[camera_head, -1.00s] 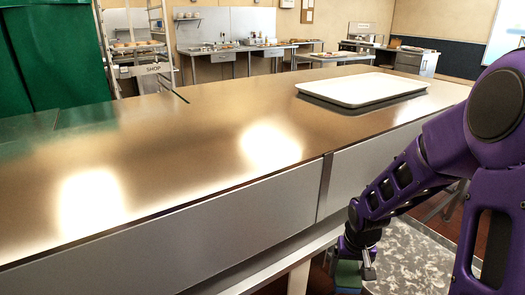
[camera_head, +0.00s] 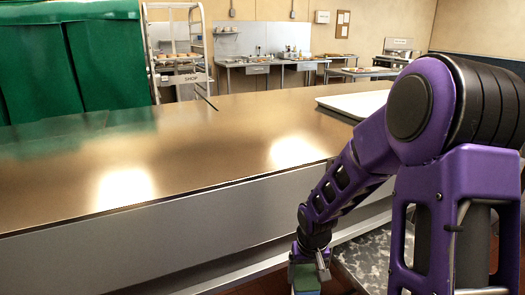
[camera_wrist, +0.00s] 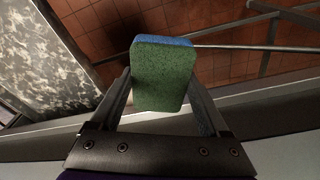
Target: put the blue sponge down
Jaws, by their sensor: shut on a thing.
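The sponge (camera_wrist: 162,75) is between the two fingers of my gripper (camera_wrist: 160,95) in the wrist view. Its green face is toward the camera and a blue edge shows along its top. My gripper is shut on it. In the head view the gripper (camera_head: 309,268) is low at the bottom, in front of the counter's front panel and below the counter top. The sponge's green side (camera_head: 305,278) shows there, partly cut by the frame edge. In the wrist view, tiled floor lies beneath the sponge.
The long brown counter top (camera_head: 150,150) is bare over most of its length. A white tray (camera_head: 355,103) lies on it at the right, partly hidden by my arm. A wire rack (camera_head: 175,50) and green curtains (camera_head: 80,60) stand behind. A mottled grey surface (camera_wrist: 45,60) lies low beside the counter.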

